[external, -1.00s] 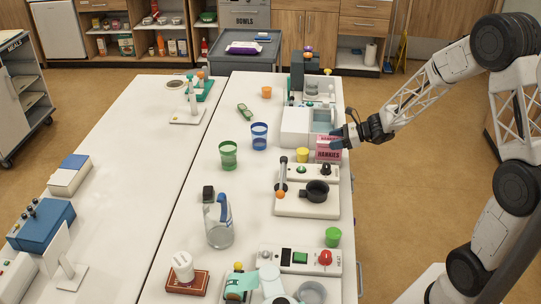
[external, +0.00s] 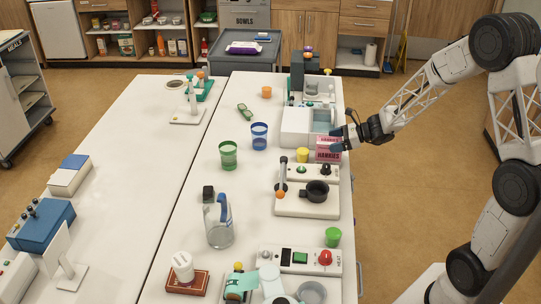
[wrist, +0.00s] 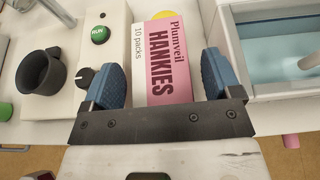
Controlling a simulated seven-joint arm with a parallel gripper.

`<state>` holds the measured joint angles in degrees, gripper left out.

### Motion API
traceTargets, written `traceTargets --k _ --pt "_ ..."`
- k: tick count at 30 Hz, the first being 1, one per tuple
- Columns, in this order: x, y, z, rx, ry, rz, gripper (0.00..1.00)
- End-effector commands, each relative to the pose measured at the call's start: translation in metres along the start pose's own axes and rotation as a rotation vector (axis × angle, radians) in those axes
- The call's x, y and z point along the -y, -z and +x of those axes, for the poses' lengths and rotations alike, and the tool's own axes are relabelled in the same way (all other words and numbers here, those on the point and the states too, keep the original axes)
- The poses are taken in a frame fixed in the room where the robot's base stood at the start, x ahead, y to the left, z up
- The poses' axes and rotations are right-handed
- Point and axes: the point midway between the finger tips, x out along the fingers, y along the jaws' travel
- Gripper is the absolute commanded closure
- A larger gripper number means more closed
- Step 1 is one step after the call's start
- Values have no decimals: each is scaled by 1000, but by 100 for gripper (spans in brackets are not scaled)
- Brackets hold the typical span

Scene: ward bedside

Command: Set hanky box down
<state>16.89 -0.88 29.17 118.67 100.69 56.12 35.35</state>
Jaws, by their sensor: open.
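The hanky box (external: 328,156) is pink and white with HANKIES on its side. In the wrist view the hanky box (wrist: 166,62) lies between my two blue fingers, with a narrow gap on each side. My gripper (external: 336,139) is open around the box and reaches in from the right; it also shows in the wrist view (wrist: 161,82). The box seems to rest on the table, but its underside is hidden.
The basin unit (external: 296,127) is close behind the box. A yellow cup (external: 302,155) is just left of the box. The table's right edge is near. The table's middle has free room.

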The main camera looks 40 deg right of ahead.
Motion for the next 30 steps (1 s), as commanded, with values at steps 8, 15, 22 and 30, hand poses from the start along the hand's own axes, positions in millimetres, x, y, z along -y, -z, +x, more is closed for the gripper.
traceTargets --k 8,15,22,30 --pt "1 -2 -12 1 2 1 16" --pt "1 -2 -40 0 3 0 16" --pt "1 -3 -71 1 3 0 16" --pt "1 -2 -103 0 2 0 16"
